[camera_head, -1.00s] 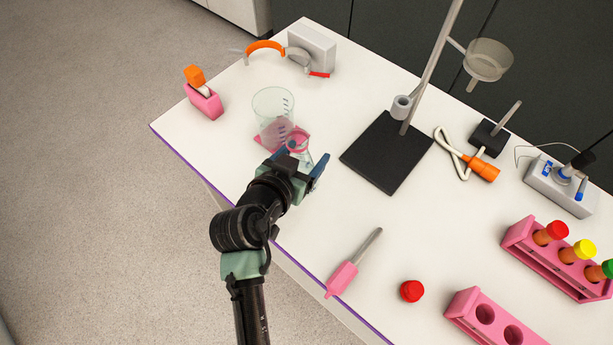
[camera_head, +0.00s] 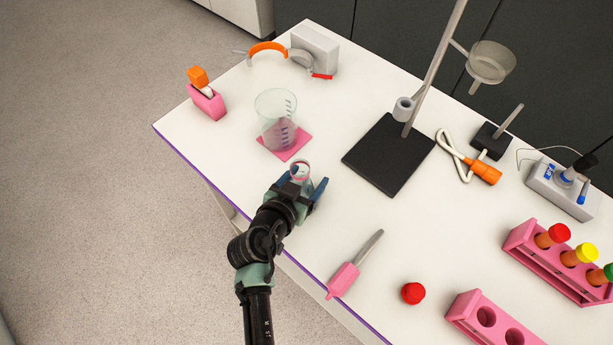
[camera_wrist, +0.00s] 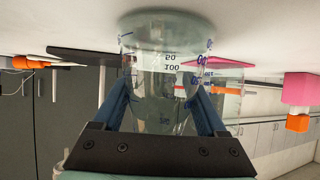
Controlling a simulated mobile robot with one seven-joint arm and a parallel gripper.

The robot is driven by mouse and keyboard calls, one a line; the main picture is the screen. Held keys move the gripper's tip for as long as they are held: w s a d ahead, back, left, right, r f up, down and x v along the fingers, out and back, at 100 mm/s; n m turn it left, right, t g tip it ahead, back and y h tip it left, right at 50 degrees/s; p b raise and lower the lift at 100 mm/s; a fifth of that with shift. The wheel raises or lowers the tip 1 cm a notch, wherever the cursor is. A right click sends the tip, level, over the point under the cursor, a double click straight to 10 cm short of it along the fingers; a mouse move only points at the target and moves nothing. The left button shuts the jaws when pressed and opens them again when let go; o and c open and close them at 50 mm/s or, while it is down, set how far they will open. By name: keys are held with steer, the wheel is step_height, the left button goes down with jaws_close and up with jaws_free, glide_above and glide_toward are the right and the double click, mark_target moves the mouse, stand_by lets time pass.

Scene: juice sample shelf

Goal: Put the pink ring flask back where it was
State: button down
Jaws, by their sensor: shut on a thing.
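The clear flask with a pink ring at its neck (camera_head: 301,168) is in my gripper (camera_head: 302,183), near the table's front edge. In the wrist view the flask (camera_wrist: 165,62) shows its 50 and 100 marks and its wide base, with the gripper fingers (camera_wrist: 165,105) on both sides of it. I cannot tell whether its base touches the table. A pink square mat (camera_head: 297,146) lies behind and left of the gripper. A clear beaker (camera_head: 275,108) appears to stand on that mat, its base overlapping it.
A black stand base (camera_head: 388,155) with a tall rod is to the right. A pink-handled spatula (camera_head: 343,280) and a red cap (camera_head: 413,293) lie nearer the front. A pink holder (camera_head: 208,103) stands at the left corner. The white table (camera_head: 330,215) is clear between flask and spatula.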

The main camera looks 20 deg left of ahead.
jaws_free()
steer(key=shift+r, duration=0.1)
steer(key=d+b+v, duration=0.1)
steer(key=v, duration=1.1)
steer(key=w+d+r+t, duration=0.15)
steer(key=w+r, duration=0.25)
steer(key=r, duration=0.5)
steer(key=w+r+m+t+y, duration=0.1)
steer(key=w+r+t, duration=0.3)
steer(key=r, duration=0.6)
steer(key=w+d+r+t, duration=0.1)
steer(key=w+r, duration=0.4)
steer(key=r, duration=0.4)
steer(key=s+d+r+t, duration=0.2)
steer(key=s+d+r, duration=0.1)
steer(key=r, duration=0.7)
steer(key=s+d+r+n+t, duration=0.1)
steer(key=s+d+r+t, duration=0.2)
steer(key=r, duration=0.7)
steer(key=s+d+r+t, duration=0.3)
steer(key=s+d+r, duration=0.1)
steer(key=r, duration=0.6)
steer(key=shift+d+n, duration=0.3)
steer(key=shift+d, duration=0.05)
steer(key=shift+t, duration=0.25)
